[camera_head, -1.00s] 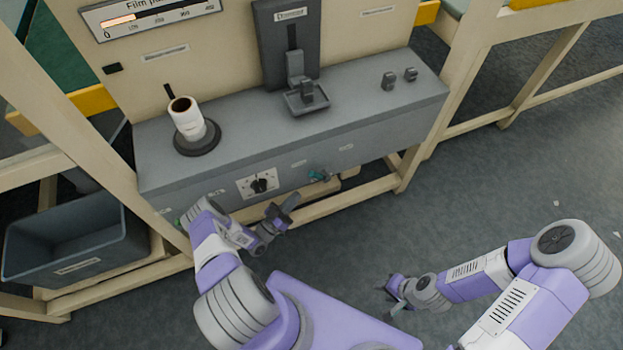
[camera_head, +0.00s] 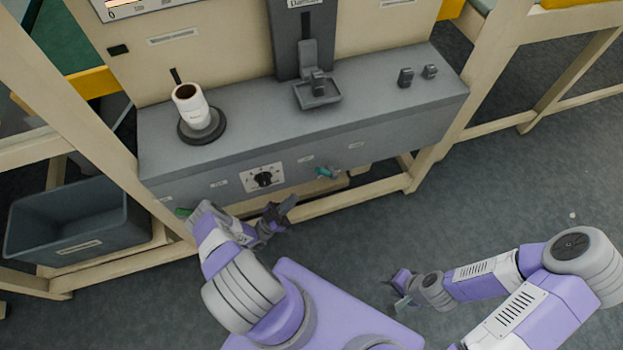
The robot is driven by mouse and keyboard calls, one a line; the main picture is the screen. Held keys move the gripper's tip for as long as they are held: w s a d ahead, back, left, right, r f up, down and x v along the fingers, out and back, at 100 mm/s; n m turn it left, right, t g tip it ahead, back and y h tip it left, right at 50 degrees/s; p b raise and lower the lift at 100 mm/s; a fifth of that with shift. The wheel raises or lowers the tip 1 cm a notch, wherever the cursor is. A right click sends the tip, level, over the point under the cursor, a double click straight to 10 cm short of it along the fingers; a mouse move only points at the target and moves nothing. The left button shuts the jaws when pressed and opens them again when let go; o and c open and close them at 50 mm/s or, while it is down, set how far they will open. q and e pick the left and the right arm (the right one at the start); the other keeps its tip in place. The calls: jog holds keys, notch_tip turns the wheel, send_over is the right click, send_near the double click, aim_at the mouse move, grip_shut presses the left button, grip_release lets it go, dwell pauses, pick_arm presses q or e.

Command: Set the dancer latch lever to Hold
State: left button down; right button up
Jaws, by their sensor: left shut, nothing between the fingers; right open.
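A small teal lever (camera_head: 327,172) sits on the front face of the grey machine ledge, right of a black rotary knob on a white plate (camera_head: 263,178). Its label is too small to read, so I cannot confirm it is the dancer latch lever or which setting it is at. The dancer (camera_head: 317,88), a grey slide with a small tray, stands on the ledge under a dark labelled plate. My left gripper (camera_head: 281,211) is shut and empty, below and left of the teal lever, apart from it. My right gripper (camera_head: 396,292) is open and empty, low over the floor.
A white roll (camera_head: 190,107) stands on a round dark base on the ledge. Two small dark blocks (camera_head: 405,77) sit at the ledge's right. A grey bin (camera_head: 70,220) is at left. Cream frame rails (camera_head: 350,203) run below the ledge. Floor at right is clear.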

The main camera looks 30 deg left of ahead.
pick_arm(q)
jog(key=x, duration=1)
jog(key=shift+w+r, duration=0.25)
jog(key=shift+d, duration=0.15)
